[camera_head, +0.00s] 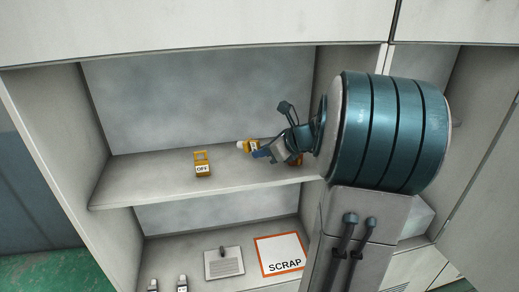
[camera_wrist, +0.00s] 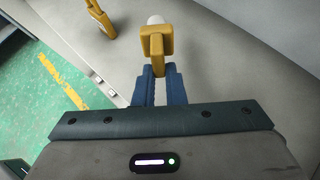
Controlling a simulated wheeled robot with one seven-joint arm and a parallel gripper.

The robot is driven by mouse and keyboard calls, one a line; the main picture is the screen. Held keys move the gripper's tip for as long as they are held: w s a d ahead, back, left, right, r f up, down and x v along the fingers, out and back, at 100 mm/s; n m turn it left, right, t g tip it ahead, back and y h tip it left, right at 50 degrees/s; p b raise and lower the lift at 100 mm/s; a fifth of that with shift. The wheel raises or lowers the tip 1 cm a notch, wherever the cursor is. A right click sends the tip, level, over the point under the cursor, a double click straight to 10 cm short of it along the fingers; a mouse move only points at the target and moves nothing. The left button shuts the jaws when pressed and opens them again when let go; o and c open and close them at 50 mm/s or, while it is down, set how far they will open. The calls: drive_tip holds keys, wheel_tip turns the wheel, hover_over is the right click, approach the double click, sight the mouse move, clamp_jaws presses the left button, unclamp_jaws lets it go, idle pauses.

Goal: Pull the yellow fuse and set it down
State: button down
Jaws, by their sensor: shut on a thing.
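The yellow fuse (camera_wrist: 157,44) has a squarish yellow body with a white rounded end. In the wrist view my gripper (camera_wrist: 158,82) is shut on its narrow yellow part between the two blue fingers, with the white end pointing away. In the head view my gripper (camera_head: 262,153) reaches in from the right over the upper shelf, holding the fuse (camera_head: 244,146) tilted to the left. I cannot tell whether the fuse touches the shelf. Part of the shelf and an orange-yellow thing (camera_head: 296,160) are partly hidden behind my gripper.
A yellow block marked OFF (camera_head: 202,166) stands left on the upper shelf (camera_head: 140,184); a yellow thing (camera_wrist: 100,18) shows top left in the wrist view. Shelf between is clear.

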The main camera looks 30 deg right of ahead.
wheel_tip(320, 180, down, 3)
drive_tip(key=shift+d+r+b, duration=0.1)
drive_tip(key=shift+d+b, duration=0.05)
drive_tip(key=shift+b, duration=0.95)
drive_tip(key=shift+f+b, duration=0.95)
drive_tip(key=shift+f, duration=0.2)
drive_tip(key=shift+f, duration=0.35)
drive_tip(key=c, duration=1.4)
unclamp_jaws()
drive_tip(key=b+v, duration=0.1)
drive_tip(key=v, duration=1.2)
drive_tip(key=shift+s+r, duration=0.3)
